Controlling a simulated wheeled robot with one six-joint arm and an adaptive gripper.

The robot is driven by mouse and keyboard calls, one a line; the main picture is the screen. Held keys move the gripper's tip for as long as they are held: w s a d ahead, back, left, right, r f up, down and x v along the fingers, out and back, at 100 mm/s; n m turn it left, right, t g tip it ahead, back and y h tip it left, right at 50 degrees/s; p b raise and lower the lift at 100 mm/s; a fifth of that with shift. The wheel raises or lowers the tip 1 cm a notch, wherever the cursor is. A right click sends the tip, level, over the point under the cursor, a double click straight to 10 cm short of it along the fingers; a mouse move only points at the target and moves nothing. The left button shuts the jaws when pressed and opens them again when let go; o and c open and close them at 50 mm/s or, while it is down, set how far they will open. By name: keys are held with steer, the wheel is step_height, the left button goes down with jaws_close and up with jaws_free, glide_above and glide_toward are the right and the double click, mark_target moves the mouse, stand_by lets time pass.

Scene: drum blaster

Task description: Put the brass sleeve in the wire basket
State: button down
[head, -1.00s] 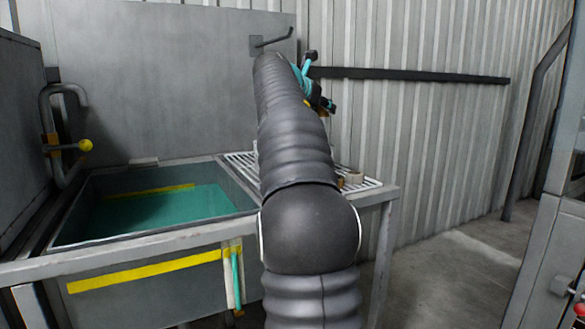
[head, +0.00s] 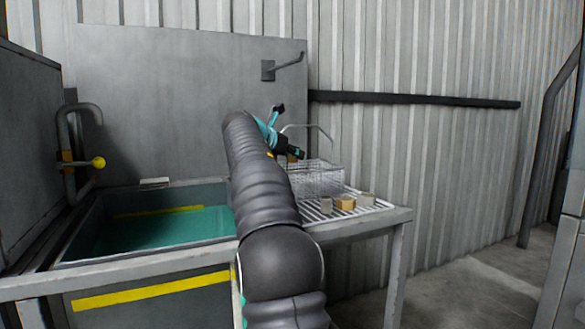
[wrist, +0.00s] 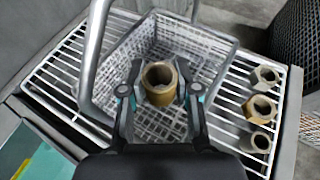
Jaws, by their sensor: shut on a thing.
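The brass sleeve (wrist: 160,84) is a short hollow cylinder, seen from above with its open bore showing. My gripper (wrist: 161,92) is shut on it, one finger on each side. In the wrist view the sleeve is in front of the wire basket (wrist: 205,48), within the outline of its mesh; its height above the basket floor is hard to judge. In the head view my gripper (head: 294,152) is at the basket's (head: 318,180) left rear, and my arm hides part of the basket. The sleeve is barely distinguishable there.
The basket's raised handle (wrist: 95,50) arches close on the gripper's left. The basket stands on a white slatted rack (wrist: 62,75). Three nut-like pieces (wrist: 258,108) line the rack on the right. A sink (head: 150,225) with green liquid lies left. A hook (head: 283,66) juts from the back panel.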

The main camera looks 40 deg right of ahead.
steer(key=shift+f+b, duration=0.7)
steer(key=shift+f, duration=1)
steer(key=shift+f, duration=0.6)
steer(key=c, duration=0.8)
jaws_free()
steer(key=shift+c, duration=0.2)
steer(key=shift+r, duration=0.3)
steer(key=v, duration=1.2)
steer(key=shift+r+p, duration=0.25)
steer(key=shift+p, duration=0.1)
steer(key=shift+s, duration=0.1)
